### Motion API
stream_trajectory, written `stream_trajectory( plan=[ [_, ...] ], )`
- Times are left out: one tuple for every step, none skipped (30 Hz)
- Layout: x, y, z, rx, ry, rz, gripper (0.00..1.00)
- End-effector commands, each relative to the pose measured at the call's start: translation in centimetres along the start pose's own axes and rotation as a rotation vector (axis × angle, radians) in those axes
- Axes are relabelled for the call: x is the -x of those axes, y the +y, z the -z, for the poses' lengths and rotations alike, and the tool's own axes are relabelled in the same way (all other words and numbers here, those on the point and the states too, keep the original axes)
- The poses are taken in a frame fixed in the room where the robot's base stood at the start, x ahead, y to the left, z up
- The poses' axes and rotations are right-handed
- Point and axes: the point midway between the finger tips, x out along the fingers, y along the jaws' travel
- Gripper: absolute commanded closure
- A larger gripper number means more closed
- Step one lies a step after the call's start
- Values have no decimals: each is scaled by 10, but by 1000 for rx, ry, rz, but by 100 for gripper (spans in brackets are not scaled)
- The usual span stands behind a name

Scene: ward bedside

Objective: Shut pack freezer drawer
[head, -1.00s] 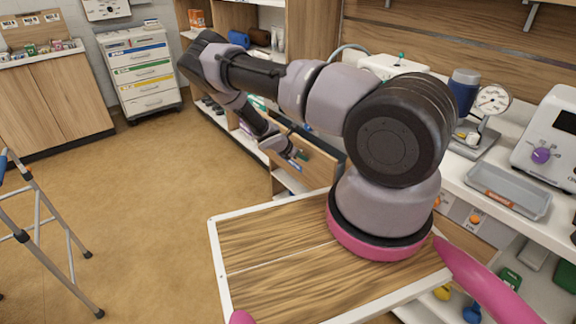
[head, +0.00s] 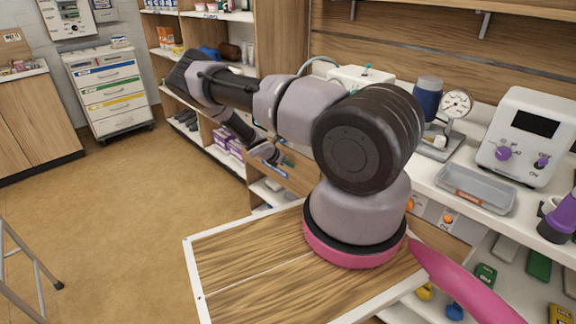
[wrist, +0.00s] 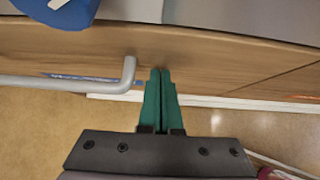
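The pack freezer drawer appears as a wooden front (head: 300,179) low in the bedside unit, partly hidden behind my arm. In the wrist view its wooden front (wrist: 215,62) runs across the picture, with a grey bar handle (wrist: 60,82) and a blue label beside it. A grey space with a blue object (wrist: 62,12) shows behind the front's top edge, so the drawer stands at least partly open. My gripper (wrist: 160,73) has its green fingers together, empty, just right of the handle's end and at the front; contact is unclear. It also shows small in the head view (head: 287,163).
The counter (head: 455,188) at right carries a grey tray (head: 475,188), a gauge (head: 457,103) and a white monitor (head: 530,135). Shelves stand behind my arm. A walker (head: 25,265) stands at lower left. The floor (head: 110,210) between is clear.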

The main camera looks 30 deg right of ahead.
Motion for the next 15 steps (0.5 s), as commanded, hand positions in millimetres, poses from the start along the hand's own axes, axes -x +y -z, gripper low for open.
stream_trajectory(
  plan=[
    [-2, -1, -8, -5, -11, 4, 100],
    [-2, -1, -7, -5, -11, 4, 100],
    [0, 0, -5, -6, -11, 4, 100],
    [2, 1, -3, -6, -10, 4, 100],
    [4, 1, -1, -6, -9, 3, 100],
    [8, 3, 3, -6, -7, 3, 100],
    [11, 4, 7, -6, -6, 3, 100],
    [14, 5, 11, -6, -5, 3, 100],
    [19, 6, 16, -6, -4, 3, 100],
    [24, 7, 18, -7, -3, 3, 100],
    [33, 8, 16, -8, -4, 3, 100],
    [44, 8, 17, -7, -3, 2, 100],
    [51, 7, 17, -7, -3, 2, 100],
    [58, 8, 17, -7, -2, 2, 100],
    [68, 7, 18, -6, -1, 2, 100]
  ],
)
